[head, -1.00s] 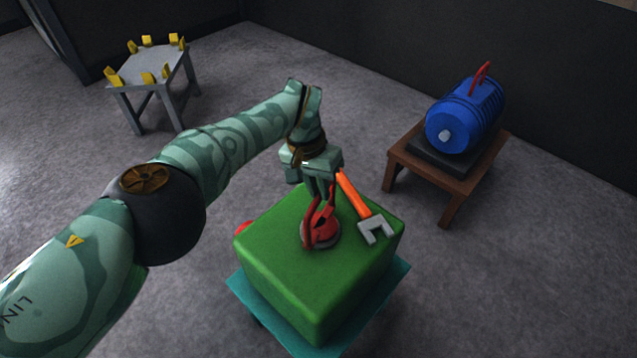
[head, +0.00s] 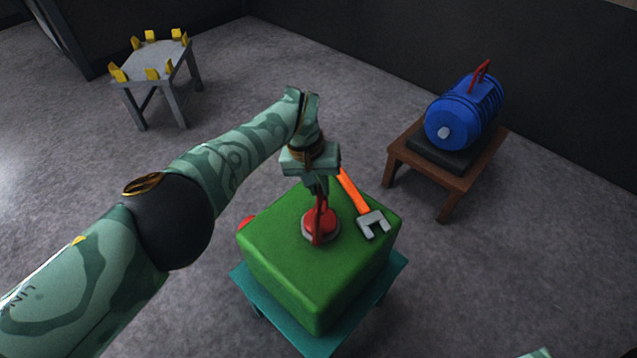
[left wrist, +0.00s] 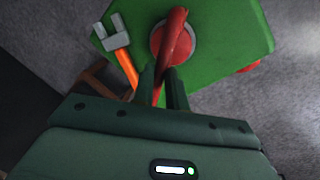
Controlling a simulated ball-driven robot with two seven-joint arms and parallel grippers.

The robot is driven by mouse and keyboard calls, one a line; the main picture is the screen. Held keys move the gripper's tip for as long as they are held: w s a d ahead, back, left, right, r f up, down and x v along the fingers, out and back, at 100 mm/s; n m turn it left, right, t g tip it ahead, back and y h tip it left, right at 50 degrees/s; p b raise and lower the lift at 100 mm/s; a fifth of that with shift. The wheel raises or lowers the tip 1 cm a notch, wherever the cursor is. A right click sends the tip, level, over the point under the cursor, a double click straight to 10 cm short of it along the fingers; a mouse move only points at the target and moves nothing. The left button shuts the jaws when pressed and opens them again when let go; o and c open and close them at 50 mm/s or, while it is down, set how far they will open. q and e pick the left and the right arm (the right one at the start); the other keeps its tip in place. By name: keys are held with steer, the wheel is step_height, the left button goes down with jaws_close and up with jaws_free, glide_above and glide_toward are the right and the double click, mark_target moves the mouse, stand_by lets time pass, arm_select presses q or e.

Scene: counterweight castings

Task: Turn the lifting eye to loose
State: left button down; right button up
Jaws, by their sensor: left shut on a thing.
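The red lifting eye (head: 319,225) stands upright on a grey round collar on top of the green casting (head: 280,255). In the left wrist view the eye (left wrist: 172,40) shows nearly edge-on. My left gripper (head: 319,195) comes down from above and is shut on the upper part of the eye's loop. In the left wrist view its two fingers (left wrist: 162,88) lie on either side of the red bar. The fingers hide part of the loop. My right gripper is not in view.
An orange wrench with grey jaws (head: 372,222) lies on the casting, right of the eye. A teal stand (head: 300,340) bears the casting. A blue motor (head: 462,118) on a brown table stands at the right, a grey stool (head: 150,68) with yellow blocks at the back left.

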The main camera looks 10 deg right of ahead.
arm_select(q)
steer(key=shift+s+f, duration=0.15)
steer(key=shift+f, duration=0.1)
steer(key=c, duration=1.4)
jaws_free()
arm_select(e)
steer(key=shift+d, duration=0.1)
arm_select(q)
steer(key=shift+r, duration=0.15)
